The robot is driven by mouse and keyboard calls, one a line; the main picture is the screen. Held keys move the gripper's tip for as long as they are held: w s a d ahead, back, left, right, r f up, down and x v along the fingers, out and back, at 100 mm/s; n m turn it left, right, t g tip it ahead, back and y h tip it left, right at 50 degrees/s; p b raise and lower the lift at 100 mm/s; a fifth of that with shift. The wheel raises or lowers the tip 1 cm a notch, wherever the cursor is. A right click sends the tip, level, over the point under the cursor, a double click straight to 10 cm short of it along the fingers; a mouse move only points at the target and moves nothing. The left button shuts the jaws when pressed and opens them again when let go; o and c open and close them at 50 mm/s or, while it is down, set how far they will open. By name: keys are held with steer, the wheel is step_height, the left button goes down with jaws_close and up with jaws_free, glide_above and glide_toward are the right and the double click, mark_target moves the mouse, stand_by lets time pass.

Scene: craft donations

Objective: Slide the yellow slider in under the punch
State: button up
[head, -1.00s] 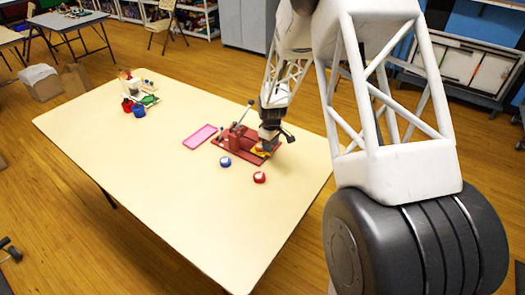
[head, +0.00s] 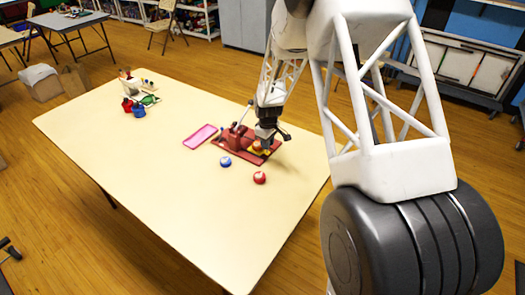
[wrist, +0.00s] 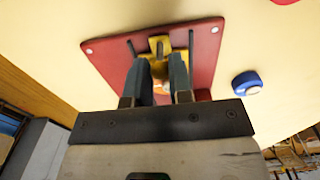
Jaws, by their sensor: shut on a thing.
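The punch (head: 236,134) is a red press with a lever, standing on a red base plate (head: 222,143). The yellow slider (head: 254,151) lies on the right part of this plate, beside the punch body. In the wrist view the slider (wrist: 183,41) shows between dark posts on the red plate (wrist: 107,52). My gripper (head: 266,148) is low over the slider. In the wrist view its two fingers (wrist: 159,66) are shut on a yellow part of the slider. The fingers hide some of the slider, and the punch body is out of the wrist view.
A pink tray (head: 201,134) lies left of the punch. A blue round piece (head: 225,162) and a red one (head: 259,177) lie in front of it. Small red, blue and green items stand at the table's far left. The front of the table (head: 190,220) is clear.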

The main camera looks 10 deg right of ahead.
mark_target(255, 143)
steer(key=shift+w+a, duration=2.2)
steer(key=shift+w+a+r, duration=0.1)
steer(key=shift+w+a, duration=0.6)
steer(key=shift+o, duration=0.2)
steer(key=shift+w+a, duration=0.4)
steer(key=o, duration=0.7)
steer(key=shift+r, duration=0.1)
steer(key=shift+o, duration=0.2)
steer(key=shift+w+r, duration=0.1)
steer(key=shift+r, duration=0.05)
step_height(255, 143, up, 7)
steer(key=shift+s, duration=0.2)
